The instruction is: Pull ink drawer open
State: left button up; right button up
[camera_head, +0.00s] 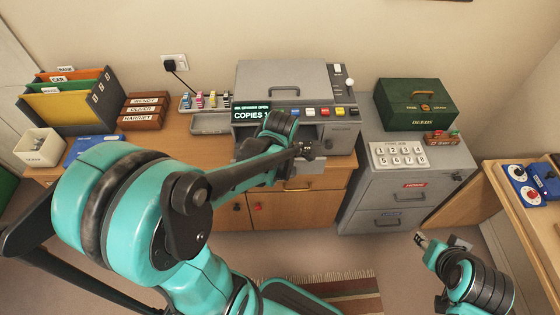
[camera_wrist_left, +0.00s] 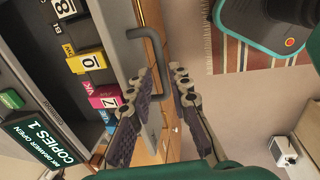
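The grey copier (camera_head: 295,80) stands on the desk; its green screen (camera_head: 251,111) reads that the ink drawer is open, with copies 1. In the left wrist view the ink drawer (camera_wrist_left: 112,22) is out, with black, yellow and pink cartridges (camera_wrist_left: 87,62) in it. In the head view my left gripper (camera_head: 305,150) is at the copier's front, and my arm hides much of the drawer. My right gripper (camera_head: 438,240) is open and empty, low at the right.
A tray of coloured cartridges (camera_head: 206,101) lies left of the copier. A grey cabinet (camera_head: 405,185) with a green box (camera_head: 416,104) stands to the right. Wooden desk fronts (camera_head: 300,209) are below the copier. The floor before them has a striped rug (camera_head: 335,290).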

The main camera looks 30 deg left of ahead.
pick_arm(q)
notch_tip(320, 180, up, 10)
jog(key=s+d, duration=0.1)
jog(key=shift+s, duration=0.3)
jog(key=shift+f, duration=0.1)
jog(key=s+d+m+t, duration=0.2)
jog(key=d+m, duration=0.1)
jog(key=m, duration=0.9)
jog(key=s+d+m+t+h, duration=0.1)
jog(key=s+d+m+t, duration=0.1)
jog(key=m, duration=1)
jog(key=shift+s+d+t, duration=0.35)
jog(key=shift+d+t, duration=0.4)
jog(key=shift+t, duration=0.05)
dwell(3.8)
